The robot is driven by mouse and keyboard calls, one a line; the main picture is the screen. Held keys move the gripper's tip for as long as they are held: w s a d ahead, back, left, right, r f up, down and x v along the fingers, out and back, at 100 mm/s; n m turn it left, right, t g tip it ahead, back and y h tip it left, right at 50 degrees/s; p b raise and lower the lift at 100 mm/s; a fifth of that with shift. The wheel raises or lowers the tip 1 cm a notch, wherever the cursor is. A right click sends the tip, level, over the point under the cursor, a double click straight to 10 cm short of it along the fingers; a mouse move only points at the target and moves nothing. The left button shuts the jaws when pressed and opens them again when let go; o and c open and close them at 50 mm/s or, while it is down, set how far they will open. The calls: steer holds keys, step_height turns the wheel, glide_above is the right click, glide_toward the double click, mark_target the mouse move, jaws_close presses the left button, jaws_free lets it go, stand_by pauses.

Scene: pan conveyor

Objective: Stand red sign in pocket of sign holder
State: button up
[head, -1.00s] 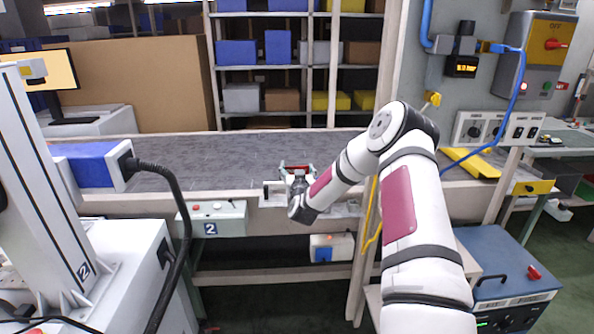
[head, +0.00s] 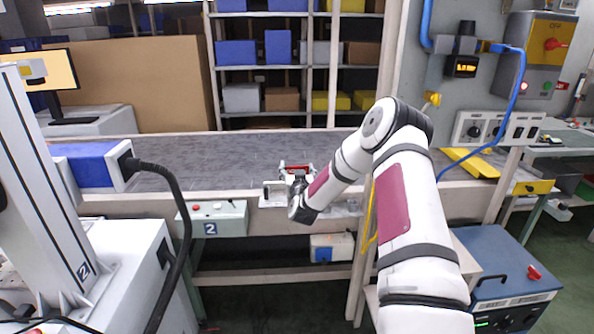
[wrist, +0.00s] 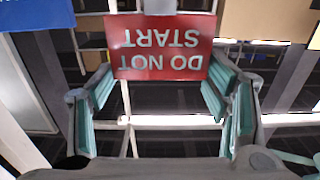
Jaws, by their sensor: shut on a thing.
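The red sign (wrist: 161,48) reads "DO NOT START" and appears upside down in the wrist view. My gripper (wrist: 160,82) is shut on it, with a teal-padded finger at each side edge. In the head view the red sign (head: 298,169) is small, held by my gripper (head: 298,174) above the front edge of the conveyor. A small pale and dark bracket (head: 271,191) at that edge, just left of my gripper, may be the sign holder. Its pocket cannot be made out, and my wrist hides part of the area.
The grey conveyor belt (head: 215,172) runs behind the gripper and is clear nearby. A control box marked 2 (head: 212,218) hangs on its front at left. A blue-and-white unit (head: 95,166) stands further left. A wall panel with a blue cable (head: 516,90) is at right.

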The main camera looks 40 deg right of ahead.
steer(key=shift+f+b, duration=1.2)
steer(key=shift+f, duration=1.05)
steer(key=o, duration=1.6)
steer(key=shift+o, duration=0.2)
steer(key=shift+s+a, duration=0.1)
steer(key=v, duration=1.1)
steer(key=shift+s+a, duration=0.25)
steer(key=shift+s, duration=0.05)
steer(key=shift+f, duration=0.1)
